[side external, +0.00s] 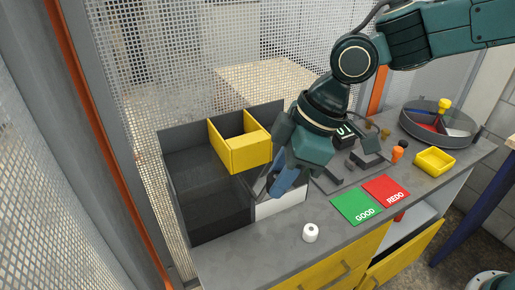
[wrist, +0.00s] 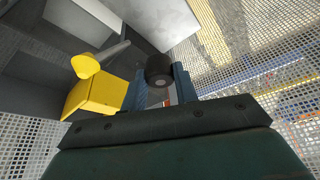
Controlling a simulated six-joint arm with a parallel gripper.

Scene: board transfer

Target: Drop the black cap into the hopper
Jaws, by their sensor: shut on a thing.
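The black cap (wrist: 160,70) is a short dark cylinder with a pale centre, held between the two blue fingers of my gripper (wrist: 160,84) in the wrist view. In the side external view my gripper (side external: 280,184) points down beside the bins, and I cannot make out the cap there. The yellow open box (side external: 240,145), which looks like the hopper, sits on the dark bins to the left of my gripper. In the wrist view a yellow body (wrist: 95,96) to the left of the fingers may be the same box. The cap appears outside it.
Dark bins (side external: 205,200) with a white front panel (side external: 280,204) stand at the left. Mesh fencing stands behind.

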